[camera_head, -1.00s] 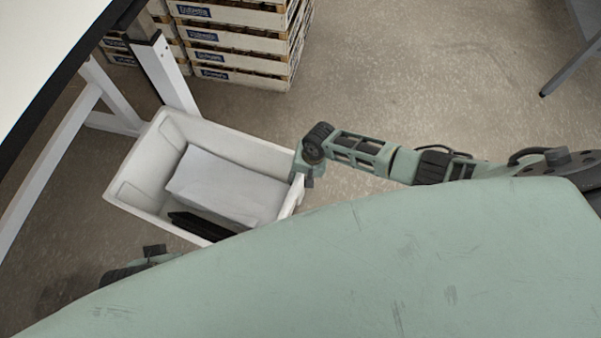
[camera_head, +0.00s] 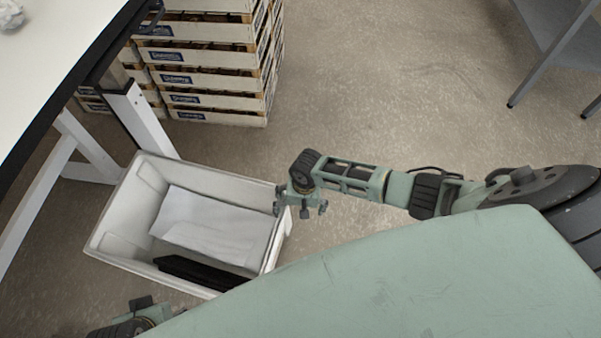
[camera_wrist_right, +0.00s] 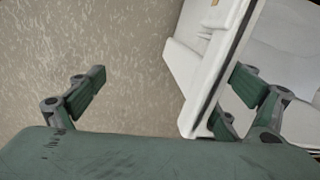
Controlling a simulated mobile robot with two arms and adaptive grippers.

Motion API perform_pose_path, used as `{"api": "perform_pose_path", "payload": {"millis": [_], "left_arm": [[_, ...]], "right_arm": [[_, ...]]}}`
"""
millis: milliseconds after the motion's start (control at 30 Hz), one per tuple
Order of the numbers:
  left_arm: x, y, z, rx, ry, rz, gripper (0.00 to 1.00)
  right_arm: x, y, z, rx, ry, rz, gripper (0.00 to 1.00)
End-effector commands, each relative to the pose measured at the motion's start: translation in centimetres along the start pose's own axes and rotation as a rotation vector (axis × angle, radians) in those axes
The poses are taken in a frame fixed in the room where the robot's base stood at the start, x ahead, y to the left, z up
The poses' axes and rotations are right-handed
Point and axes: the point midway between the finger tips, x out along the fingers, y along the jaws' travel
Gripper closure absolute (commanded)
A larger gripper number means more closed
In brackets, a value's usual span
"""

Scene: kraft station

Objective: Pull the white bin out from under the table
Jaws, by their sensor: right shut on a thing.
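The white bin (camera_head: 110,228) stands on the floor beside the table leg, at the left of the head view. It holds a white packet (camera_head: 215,222) and black flat items (camera_head: 195,271). My right gripper (camera_head: 300,208) is at the bin's right end wall, shut on its rim. In the right wrist view the bin wall (camera_wrist_right: 205,75) passes between the fingers, one finger outside and one inside. My left gripper (camera_head: 142,308) shows only partly at the bottom left, near the bin's front; its fingers are unclear.
The white table (camera_head: 60,55) with a black edge and white leg (camera_head: 150,125) is at upper left. Stacked crates (camera_head: 215,80) stand behind the bin. A grey shelf unit (camera_head: 550,50) is at upper right. Floor (camera_head: 400,90) between crates and shelf is clear.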

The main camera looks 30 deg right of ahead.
Motion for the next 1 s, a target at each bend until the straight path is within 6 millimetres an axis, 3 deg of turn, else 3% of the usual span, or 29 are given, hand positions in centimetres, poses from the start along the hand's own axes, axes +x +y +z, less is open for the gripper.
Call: {"api": "perform_pose_path", "payload": {"millis": [33, 267, 333, 1000], "left_arm": [[-0.2, 0.0, -0.1, 0.000, 0.000, 0.000, 0.60], [-0.2, 0.0, 0.0, 0.000, 0.000, 0.000, 0.60], [-0.2, 0.0, 0.0, 0.000, 0.000, 0.000, 0.60], [0.1, 0.1, -0.2, 0.004, 0.004, 0.004, 0.62]], "right_arm": [[-0.5, 3.2, -0.7, 0.000, 0.004, 0.068, 0.28], [-3.5, 1.6, -0.3, -0.006, 0.000, 0.043, 0.36], [-4.0, 1.3, -0.3, -0.006, 0.000, 0.038, 0.48], [-4.8, -0.2, -0.1, -0.013, 0.002, 0.005, 0.48]]}}
